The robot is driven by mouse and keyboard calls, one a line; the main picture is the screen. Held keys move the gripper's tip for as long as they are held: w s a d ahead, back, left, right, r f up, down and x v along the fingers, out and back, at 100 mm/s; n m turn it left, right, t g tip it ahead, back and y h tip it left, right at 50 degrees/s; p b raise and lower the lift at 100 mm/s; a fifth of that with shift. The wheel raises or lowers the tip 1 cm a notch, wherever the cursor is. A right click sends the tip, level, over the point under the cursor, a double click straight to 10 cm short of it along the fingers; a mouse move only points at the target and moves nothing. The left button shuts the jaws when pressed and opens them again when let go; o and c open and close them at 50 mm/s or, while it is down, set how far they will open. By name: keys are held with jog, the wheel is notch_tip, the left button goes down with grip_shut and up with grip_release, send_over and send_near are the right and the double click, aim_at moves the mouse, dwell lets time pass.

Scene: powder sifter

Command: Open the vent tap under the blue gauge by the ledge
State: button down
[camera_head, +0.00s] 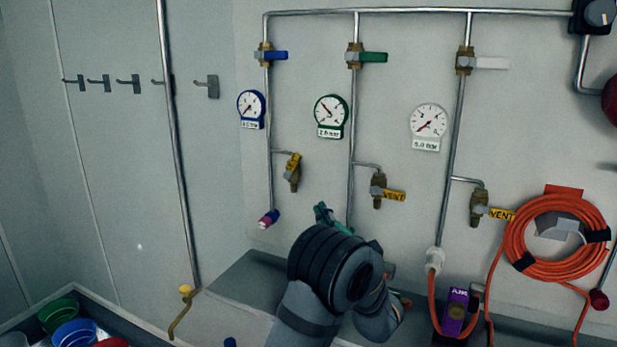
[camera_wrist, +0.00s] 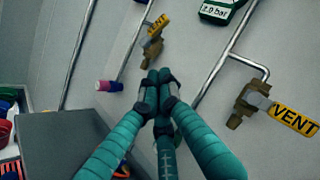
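The blue gauge (camera_head: 251,108) hangs on the wall at the left pipe. Under it is a brass vent tap (camera_head: 293,178) with a yellow handle (camera_head: 293,162) standing nearly upright, along the tap body; the tap also shows in the wrist view (camera_wrist: 152,48). My gripper (camera_head: 322,212) is in front of the wall, below and right of this tap. In the wrist view its teal fingers (camera_wrist: 158,80) are drawn together, empty, with their tips just below the tap. I cannot tell whether they touch it. The grey ledge (camera_head: 245,285) is below.
The vent taps under the green gauge (camera_head: 379,190) and white gauge (camera_head: 479,207) have yellow handles pointing right. A pink-and-blue pipe end (camera_head: 269,218) is left of my gripper. A coiled orange hose (camera_head: 513,240) hangs right. Colored cups (camera_head: 57,315) stand lower left.

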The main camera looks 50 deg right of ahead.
aim_at(291, 167)
jog(key=w+d+r+h+p, duration=0.1)
jog(key=w+d+r+p, duration=0.4)
jog(key=w+r+p, duration=0.2)
jog(key=shift+w+m+p, duration=0.4)
jog(key=shift+w+p, duration=0.4)
jog(key=shift+w, duration=0.35)
